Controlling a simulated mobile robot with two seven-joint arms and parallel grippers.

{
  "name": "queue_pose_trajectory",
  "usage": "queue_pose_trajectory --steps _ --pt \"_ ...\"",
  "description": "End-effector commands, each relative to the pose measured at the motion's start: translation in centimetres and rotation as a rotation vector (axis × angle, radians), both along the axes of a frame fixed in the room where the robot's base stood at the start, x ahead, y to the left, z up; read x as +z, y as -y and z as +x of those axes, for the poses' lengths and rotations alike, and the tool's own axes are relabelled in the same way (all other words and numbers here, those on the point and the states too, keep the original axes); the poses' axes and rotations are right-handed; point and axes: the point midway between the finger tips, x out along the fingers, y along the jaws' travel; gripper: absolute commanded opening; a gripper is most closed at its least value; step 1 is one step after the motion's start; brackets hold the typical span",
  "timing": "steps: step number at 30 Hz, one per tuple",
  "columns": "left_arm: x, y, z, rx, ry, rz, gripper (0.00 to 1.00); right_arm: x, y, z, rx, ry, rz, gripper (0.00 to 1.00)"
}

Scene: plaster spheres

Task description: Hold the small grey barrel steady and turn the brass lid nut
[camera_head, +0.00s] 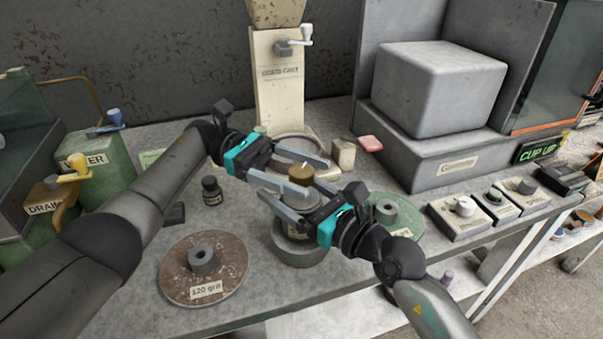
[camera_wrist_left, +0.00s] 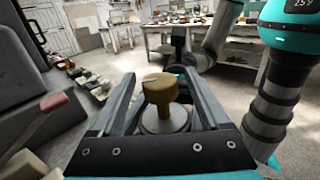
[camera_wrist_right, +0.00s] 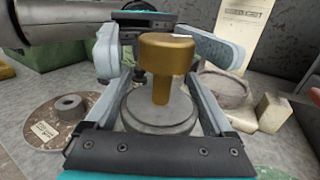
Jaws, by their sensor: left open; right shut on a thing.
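The small grey barrel (camera_head: 302,203) stands upright on a round grey base (camera_head: 298,249) on the bench. The brass lid nut (camera_head: 301,174) stands on its stem above the barrel's top. It also shows in the left wrist view (camera_wrist_left: 160,90) and the right wrist view (camera_wrist_right: 166,55). My right gripper (camera_head: 288,188) is shut on the barrel, one finger on each side. My left gripper (camera_head: 316,176) is open, its fingers on either side of the nut with gaps to it. The arms and fingers hide part of the barrel and base.
A brown 120 grit disc (camera_head: 176,272) lies at the front left, a green disc (camera_head: 405,217) to the right. A small dark bottle (camera_head: 212,190) stands left of the grippers. A cream block (camera_head: 343,153) and pink block (camera_head: 370,143) sit behind. Bare bench shows at the front.

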Motion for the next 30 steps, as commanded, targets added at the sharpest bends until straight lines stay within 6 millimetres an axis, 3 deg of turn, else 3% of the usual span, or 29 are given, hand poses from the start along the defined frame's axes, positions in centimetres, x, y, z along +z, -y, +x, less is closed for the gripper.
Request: queue_pose_trajectory --steps 16,30 --pt "8.7 0.0 0.0 0.001 0.002 0.000 0.79 0.1 0.1 0.1 -0.002 0.003 0.000 0.39" --pt "9.7 0.0 0.0 0.000 -0.001 0.003 0.79 0.1 0.1 0.1 -0.002 0.003 0.000 0.39"
